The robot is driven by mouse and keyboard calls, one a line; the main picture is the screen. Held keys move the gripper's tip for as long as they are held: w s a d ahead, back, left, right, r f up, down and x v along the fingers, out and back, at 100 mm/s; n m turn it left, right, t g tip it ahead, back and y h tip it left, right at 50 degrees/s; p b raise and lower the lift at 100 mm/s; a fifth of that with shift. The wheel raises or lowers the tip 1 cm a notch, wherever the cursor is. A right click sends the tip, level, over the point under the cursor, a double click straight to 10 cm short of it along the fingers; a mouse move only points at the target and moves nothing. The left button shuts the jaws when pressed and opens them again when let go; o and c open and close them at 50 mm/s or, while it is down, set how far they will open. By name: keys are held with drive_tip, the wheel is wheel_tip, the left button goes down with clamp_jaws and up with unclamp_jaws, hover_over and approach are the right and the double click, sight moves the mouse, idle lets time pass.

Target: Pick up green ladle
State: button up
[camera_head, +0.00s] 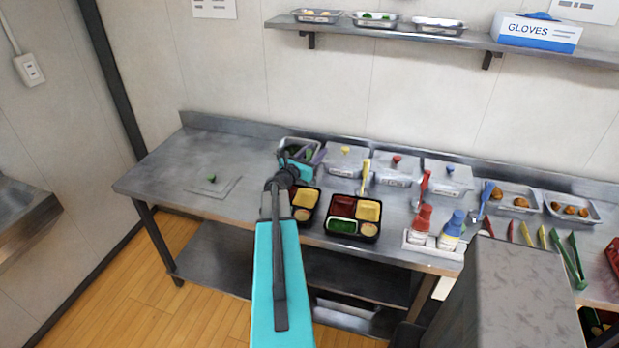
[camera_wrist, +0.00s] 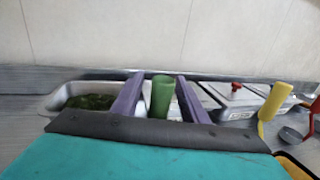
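The green ladle shows in the wrist view as an upright green handle (camera_wrist: 162,96) between the two purple fingers of my gripper (camera_wrist: 158,77). The fingers are apart, with gaps on both sides of the handle. The ladle's bowl is hidden. An open metal container (camera_wrist: 66,98) with dark green food is just left of the fingers in the wrist view. In the head view my gripper (camera_head: 310,156) is over the open container (camera_head: 290,143) at the back of the counter, and my turquoise wrist partly covers it.
Closed metal containers (camera_head: 345,158) stand right of the open one. A yellow ladle (camera_head: 365,176) is nearby. Black bento trays (camera_head: 354,229) lie in front. A flat lid with a green knob (camera_head: 212,179) lies left on the counter (camera_head: 165,160), where there is free room. A shelf (camera_head: 400,27) runs above.

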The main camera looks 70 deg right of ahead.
idle(0.5)
clamp_jaws()
drive_tip(key=shift+r, duration=0.1)
